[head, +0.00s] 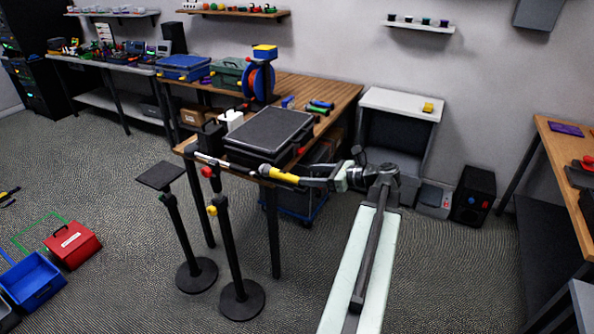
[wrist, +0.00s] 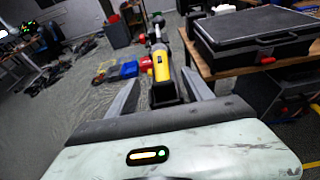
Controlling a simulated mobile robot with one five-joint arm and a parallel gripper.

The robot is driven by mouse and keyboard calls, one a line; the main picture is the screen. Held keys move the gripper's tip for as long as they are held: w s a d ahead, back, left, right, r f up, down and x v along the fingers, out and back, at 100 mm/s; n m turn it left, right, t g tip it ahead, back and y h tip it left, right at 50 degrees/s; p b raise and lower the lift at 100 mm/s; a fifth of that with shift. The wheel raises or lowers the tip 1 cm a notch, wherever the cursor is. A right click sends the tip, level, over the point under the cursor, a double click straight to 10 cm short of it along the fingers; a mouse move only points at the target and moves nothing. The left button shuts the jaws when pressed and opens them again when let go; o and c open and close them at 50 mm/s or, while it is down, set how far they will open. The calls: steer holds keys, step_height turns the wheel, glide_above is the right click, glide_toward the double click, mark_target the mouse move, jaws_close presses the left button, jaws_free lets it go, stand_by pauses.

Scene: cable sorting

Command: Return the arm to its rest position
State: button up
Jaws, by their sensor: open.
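My gripper (head: 308,182) reaches left from my arm beside the front of the wooden table. In the wrist view its two fingers (wrist: 162,85) are spread apart and open. A yellow and black cylindrical piece (wrist: 161,66) shows between and just beyond the fingertips. In the head view this yellow piece (head: 280,174) is at the near end of a long bar-like thing that runs left above the stands. I cannot tell whether the fingers touch it. No grip on it shows. My arm is extended, not folded.
The wooden table (head: 335,93) holds a black case (head: 268,132), which stands close to the right in the wrist view (wrist: 250,42). Black stands (head: 230,250) rise from the floor at left. A white shelf unit (head: 400,103) and black speaker (head: 474,192) stand behind my arm.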

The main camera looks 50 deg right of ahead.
steer(key=shift+v, duration=1.25)
